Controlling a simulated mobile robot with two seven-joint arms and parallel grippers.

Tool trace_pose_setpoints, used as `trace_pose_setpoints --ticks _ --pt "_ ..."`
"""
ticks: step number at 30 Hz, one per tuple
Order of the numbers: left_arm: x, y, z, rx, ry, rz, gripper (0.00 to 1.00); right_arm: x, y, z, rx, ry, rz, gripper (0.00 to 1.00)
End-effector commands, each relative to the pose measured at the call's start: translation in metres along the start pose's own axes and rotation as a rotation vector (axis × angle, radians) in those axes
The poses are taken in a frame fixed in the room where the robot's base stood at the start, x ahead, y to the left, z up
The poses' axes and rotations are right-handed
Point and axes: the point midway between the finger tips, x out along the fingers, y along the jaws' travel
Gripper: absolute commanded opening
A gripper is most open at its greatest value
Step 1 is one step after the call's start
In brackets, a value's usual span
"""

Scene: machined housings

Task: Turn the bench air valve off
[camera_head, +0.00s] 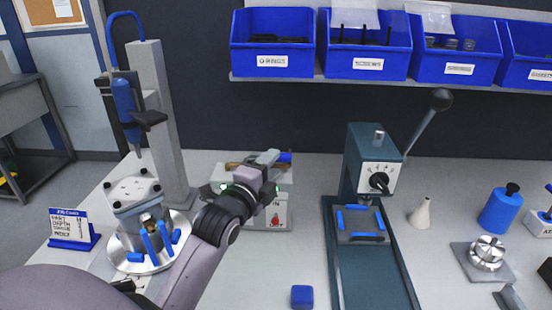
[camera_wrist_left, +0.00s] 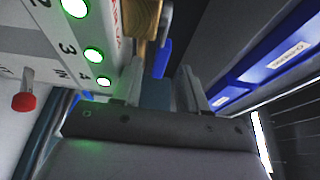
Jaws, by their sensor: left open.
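A light grey box (camera_head: 268,215) stands at the back of the bench, with an IN label and a red knob (camera_head: 275,219) on its front. A brass fitting (camera_head: 233,165) and a blue lever (camera_head: 285,157) show at its top, partly hidden by my left gripper (camera_head: 268,157); I take these for the air valve. In the left wrist view, my left gripper (camera_wrist_left: 160,88) is open, and the blue lever (camera_wrist_left: 162,58) and brass fitting (camera_wrist_left: 146,32) show ahead, between the finger lines. I cannot tell whether a finger touches the lever. My right gripper is out of view.
The box face has several green lights (camera_wrist_left: 93,54). A fixture on a round plate (camera_head: 125,262) stands left. A dark green press (camera_head: 345,280) is right of the box. Blue bins (camera_head: 273,42) hang above.

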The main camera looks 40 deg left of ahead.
Motion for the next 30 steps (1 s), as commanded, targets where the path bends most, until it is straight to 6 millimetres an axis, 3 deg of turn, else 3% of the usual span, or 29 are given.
trace_pose_setpoints --ticks 7,18,19,21,23,30 --pt "0.024 -0.001 0.0 -0.001 0.0 -0.002 0.43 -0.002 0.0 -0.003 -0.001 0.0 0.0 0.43" --pt "0.029 0.0 0.0 0.0 0.0 0.0 0.43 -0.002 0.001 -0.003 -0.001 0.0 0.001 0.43" --pt "0.029 0.0 0.0 0.0 0.0 0.0 0.39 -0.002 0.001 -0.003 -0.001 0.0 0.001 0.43" --pt "0.029 0.0 0.0 0.0 0.0 0.0 0.17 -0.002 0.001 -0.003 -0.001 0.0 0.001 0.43" --pt "0.029 0.0 0.0 0.0 0.0 0.0 0.0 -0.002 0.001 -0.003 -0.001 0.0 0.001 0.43" --pt "0.029 0.0 0.001 0.001 0.001 0.0 0.0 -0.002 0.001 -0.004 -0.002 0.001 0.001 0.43"
